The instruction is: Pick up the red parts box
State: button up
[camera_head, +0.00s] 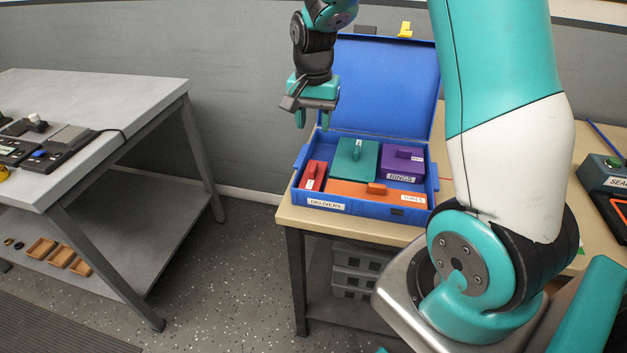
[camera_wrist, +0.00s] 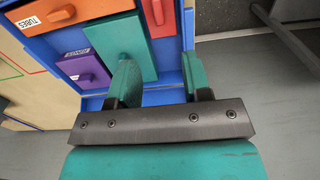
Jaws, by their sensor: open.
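The red parts box (camera_head: 312,176) lies at the left end of the open blue delivery case (camera_head: 325,207), beside the green box. It has a small handle on top and a white label. In the wrist view the red box (camera_wrist: 163,14) shows at the top, just beyond one fingertip. My gripper (camera_head: 313,112) is open and empty, above the left part of the case in the head view. In the wrist view my gripper (camera_wrist: 157,78) has its two fingers apart, the left one in front of the green box.
A green box (camera_head: 357,158), a purple box (camera_head: 402,163) and an orange box (camera_head: 350,189) share the case. Its raised lid (camera_head: 385,85) stands behind. The case sits on a beige table (camera_head: 293,218). A grey bench (camera_head: 100,90) stands left, with a gap between.

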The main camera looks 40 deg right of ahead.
send_over(313, 166)
jog(key=f, duration=0.6)
jog(key=shift+w+d, duration=0.25)
jog(key=shift+d, duration=0.05)
jog(key=f, duration=0.3)
jog(key=f+p, duration=0.1)
jog(key=f, duration=0.1)
jog(key=shift+s+a+f, duration=0.25)
jog(key=shift+s+f, duration=0.05)
jog(key=shift+c, duration=0.3)
grip_shut()
